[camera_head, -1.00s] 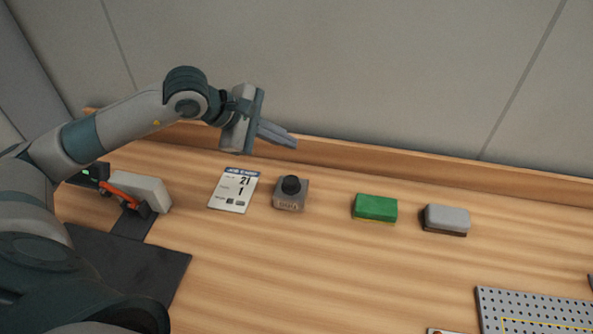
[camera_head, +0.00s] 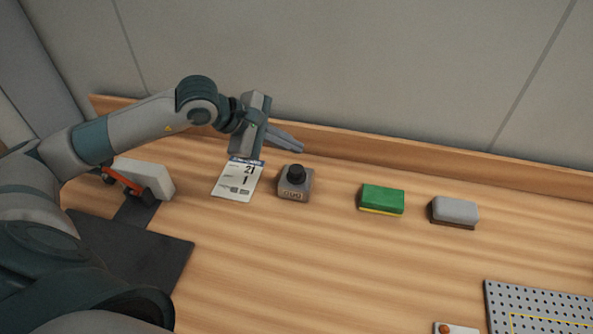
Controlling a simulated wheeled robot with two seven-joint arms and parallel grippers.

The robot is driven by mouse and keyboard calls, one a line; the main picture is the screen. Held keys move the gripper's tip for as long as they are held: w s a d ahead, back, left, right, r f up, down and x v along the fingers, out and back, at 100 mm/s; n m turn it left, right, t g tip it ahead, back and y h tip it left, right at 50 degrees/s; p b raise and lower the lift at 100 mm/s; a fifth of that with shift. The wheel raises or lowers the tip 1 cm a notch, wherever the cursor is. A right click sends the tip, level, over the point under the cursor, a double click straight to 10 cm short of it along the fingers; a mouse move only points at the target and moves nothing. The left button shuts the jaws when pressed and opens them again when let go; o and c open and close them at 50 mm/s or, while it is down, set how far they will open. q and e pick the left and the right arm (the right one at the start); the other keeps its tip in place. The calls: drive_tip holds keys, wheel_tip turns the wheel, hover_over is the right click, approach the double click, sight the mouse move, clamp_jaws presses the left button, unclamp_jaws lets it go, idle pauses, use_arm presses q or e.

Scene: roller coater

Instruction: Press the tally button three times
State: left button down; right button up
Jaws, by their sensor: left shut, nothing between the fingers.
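The tally counter (camera_head: 294,186) is a small grey box with a round black button (camera_head: 296,173) on top and a small display on its front. It stands on the wooden bench, right of a white card. My left gripper (camera_head: 299,147) is shut and empty. It is above and behind the counter, with its fingers pointing right, and appears apart from the button. The button is in plain view. My right gripper does not show.
The white card (camera_head: 236,180) with printed numbers lies left of the counter. A green sponge (camera_head: 382,199) and a grey block (camera_head: 454,212) lie to the right. A perforated grey plate (camera_head: 540,310) is at lower right. A raised wooden ledge (camera_head: 400,162) runs along the back.

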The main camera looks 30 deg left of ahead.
sight(291, 170)
use_arm(q)
drive_tip(key=shift+f+b, duration=1.6)
drive_tip(key=shift+f, duration=0.3)
idle(0.5)
